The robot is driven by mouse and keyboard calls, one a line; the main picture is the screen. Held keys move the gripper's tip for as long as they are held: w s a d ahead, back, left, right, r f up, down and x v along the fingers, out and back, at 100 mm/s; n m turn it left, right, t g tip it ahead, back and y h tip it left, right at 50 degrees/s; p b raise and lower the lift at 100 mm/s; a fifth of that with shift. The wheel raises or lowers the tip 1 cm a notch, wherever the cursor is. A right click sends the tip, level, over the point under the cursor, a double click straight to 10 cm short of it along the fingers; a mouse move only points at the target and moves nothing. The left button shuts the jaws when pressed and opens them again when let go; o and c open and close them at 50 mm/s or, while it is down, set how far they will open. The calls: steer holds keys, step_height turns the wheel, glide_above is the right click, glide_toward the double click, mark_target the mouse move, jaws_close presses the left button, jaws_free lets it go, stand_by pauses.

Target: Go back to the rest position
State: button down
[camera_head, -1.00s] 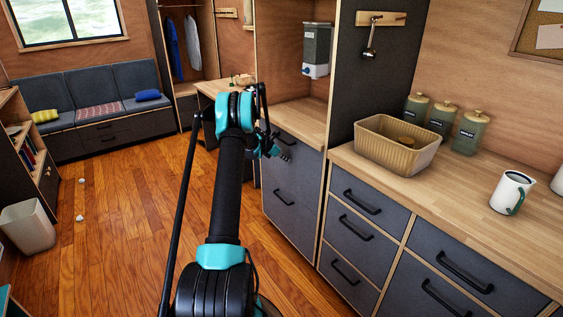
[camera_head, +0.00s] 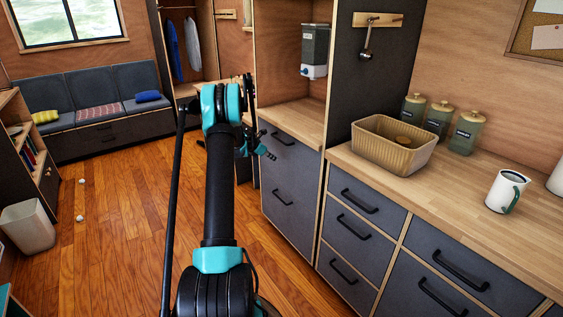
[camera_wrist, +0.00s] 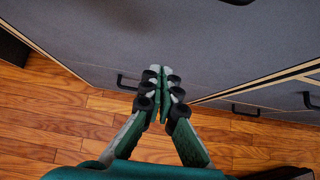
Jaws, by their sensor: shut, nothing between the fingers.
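My gripper (camera_wrist: 160,72) is shut and empty in the wrist view, its fingertips together in front of the dark cabinet fronts and above the wood floor. In the head view my arm reaches forward from the bottom centre, and my gripper (camera_head: 270,155) shows small at the right of the arm's far end, near the grey cabinet door. Part of the gripper is hidden behind the arm there.
A counter (camera_head: 455,205) on the right holds a ribbed tan basket (camera_head: 385,160), green canisters (camera_head: 465,132) and a white mug (camera_head: 507,191). Grey drawers (camera_head: 361,210) with black handles stand close right of my arm. A bin (camera_head: 28,226) is at left. The wood floor (camera_head: 120,220) is mostly clear.

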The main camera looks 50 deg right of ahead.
steer(key=v, duration=0.6)
steer(key=shift+a, duration=0.1)
steer(key=a+r+m+t+y, duration=0.1)
steer(key=a+r+m, duration=0.15)
steer(key=a, duration=0.95)
steer(key=a+r+m+t+y, duration=0.1)
steer(key=a+r+m+t, duration=0.15)
steer(key=a, duration=0.95)
steer(key=a+r+m+t+y, duration=0.15)
steer(key=a+r, duration=0.25)
steer(key=a, duration=0.8)
steer(key=s+a+f+m+y, duration=0.2)
steer(key=s+a+m, duration=0.2)
steer(key=s+a, duration=0.7)
steer(key=s+a+f+m+t+y, duration=0.1)
steer(key=s+a+f+m+y, duration=0.2)
steer(key=s+a, duration=0.9)
steer(key=a+m, duration=0.2)
steer(key=a, duration=0.3)
steer(key=shift+s+a, duration=0.2)
steer(key=shift+a, duration=0.15)
